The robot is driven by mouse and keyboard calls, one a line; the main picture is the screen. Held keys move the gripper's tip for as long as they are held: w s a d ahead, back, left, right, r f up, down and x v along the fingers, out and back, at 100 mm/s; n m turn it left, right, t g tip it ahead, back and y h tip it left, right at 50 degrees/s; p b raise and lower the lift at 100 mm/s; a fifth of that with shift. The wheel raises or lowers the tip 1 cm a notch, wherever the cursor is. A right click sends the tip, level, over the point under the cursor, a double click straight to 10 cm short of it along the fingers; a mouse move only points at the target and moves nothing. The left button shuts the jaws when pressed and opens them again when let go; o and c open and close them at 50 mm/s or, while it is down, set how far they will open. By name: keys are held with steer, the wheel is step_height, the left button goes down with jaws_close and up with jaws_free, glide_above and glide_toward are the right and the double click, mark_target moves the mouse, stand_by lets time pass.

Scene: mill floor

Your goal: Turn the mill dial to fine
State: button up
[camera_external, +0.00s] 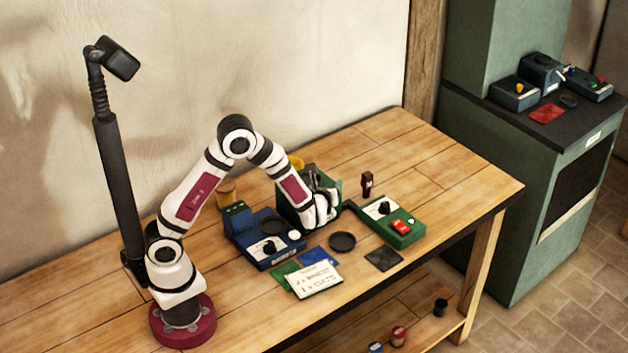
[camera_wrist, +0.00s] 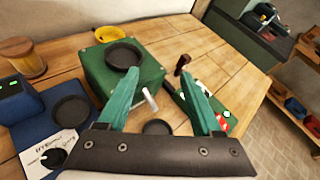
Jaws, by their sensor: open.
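A blue unit (camera_external: 262,238) on the bench has a white dial plate with a black knob (camera_external: 268,247). The knob (camera_wrist: 54,157) also shows at the lower left in the wrist view. A smaller green unit (camera_external: 395,224) to the right has another black knob (camera_external: 383,208) and a red switch (camera_external: 401,227). I cannot tell which dial is the mill's, and the markings are too small to read. My gripper (camera_wrist: 158,96) is open, its green fingers wide apart with neither knob between them. In the external view it is beside the green box (camera_external: 290,212).
A black dish (camera_wrist: 123,55) sits on the green box, and a white rod (camera_wrist: 150,98) shows at its front. A black disc (camera_external: 342,242), a white card (camera_external: 314,280) and a dark brown upright piece (camera_external: 367,184) stand or lie nearby. The bench's right end is clear.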

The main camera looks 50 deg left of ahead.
steer(key=s+a+r+n+g, duration=0.2)
steer(key=s+a+n+g, duration=0.1)
steer(key=s, duration=0.3)
steer(key=s+a+r+n+g+y, duration=0.1)
steer(key=s+a+r+n+g, duration=0.2)
steer(key=s+a+n, duration=0.3)
steer(key=shift+s+r, duration=0.3)
steer(key=shift+s, duration=0.25)
steer(key=n+h, duration=1.1)
steer(key=h, duration=0.1)
glide_toward(384, 204)
steer(key=x, duration=0.8)
steer(key=shift+w+f, duration=0.1)
steer(key=shift+f, duration=0.15)
steer(key=shift+m, duration=0.3)
jaws_close()
